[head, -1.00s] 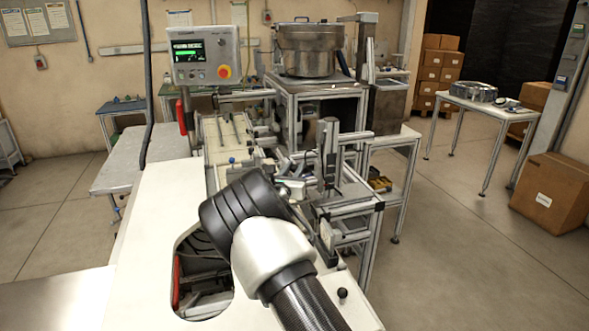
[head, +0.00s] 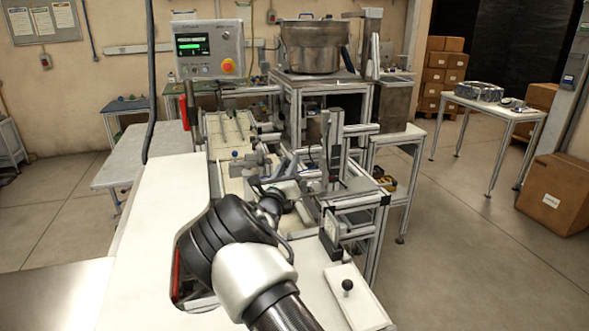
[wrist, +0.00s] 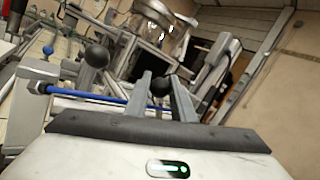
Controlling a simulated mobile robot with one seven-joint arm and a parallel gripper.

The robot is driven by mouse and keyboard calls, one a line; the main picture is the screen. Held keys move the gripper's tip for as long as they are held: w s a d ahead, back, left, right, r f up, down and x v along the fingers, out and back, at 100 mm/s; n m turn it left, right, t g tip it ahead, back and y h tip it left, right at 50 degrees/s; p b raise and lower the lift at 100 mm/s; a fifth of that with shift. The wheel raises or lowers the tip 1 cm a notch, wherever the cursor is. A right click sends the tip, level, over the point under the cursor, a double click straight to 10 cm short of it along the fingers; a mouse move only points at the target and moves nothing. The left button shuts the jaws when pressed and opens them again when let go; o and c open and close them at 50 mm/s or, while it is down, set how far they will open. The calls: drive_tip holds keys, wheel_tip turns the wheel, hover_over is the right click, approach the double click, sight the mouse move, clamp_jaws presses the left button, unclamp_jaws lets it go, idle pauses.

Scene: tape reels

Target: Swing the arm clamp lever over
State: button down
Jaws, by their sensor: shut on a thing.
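The clamp lever's black ball knob (wrist: 160,87) shows between the two grey fingers of my gripper (wrist: 161,82) in the wrist view. The fingers are closed in on it from both sides. Most of the lever below the knob is hidden behind my gripper. In the head view my black and white wrist hangs over the bench, and the fingers and the held knob cannot be made out clearly there.
A second black ball knob (wrist: 97,56) and a blue rod (wrist: 95,94) are left of the fingers. A white plate with a black knob (head: 347,285) lies at the bench's right. An upright metal post unit (head: 332,150) stands close beyond my wrist. A control panel (head: 207,49) stands behind.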

drive_tip(key=n, duration=0.1)
drive_tip(key=a+f+n+t+b, duration=0.1)
drive_tip(key=a+n, duration=0.1)
drive_tip(key=shift+s+f+t+y+b, duration=0.25)
drive_tip(key=shift+f+t+y+b, duration=0.05)
drive_tip(key=shift+f, duration=0.05)
drive_tip(key=shift+s+a+f+b, duration=0.2)
drive_tip(key=shift+a+f+b, duration=0.1)
drive_tip(key=shift+a+f, duration=0.4)
drive_tip(key=shift+d+f, duration=0.1)
drive_tip(key=shift+f, duration=0.05)
drive_tip(key=c, duration=1.6)
unclamp_jaws()
drive_tip(key=shift+o, duration=0.6)
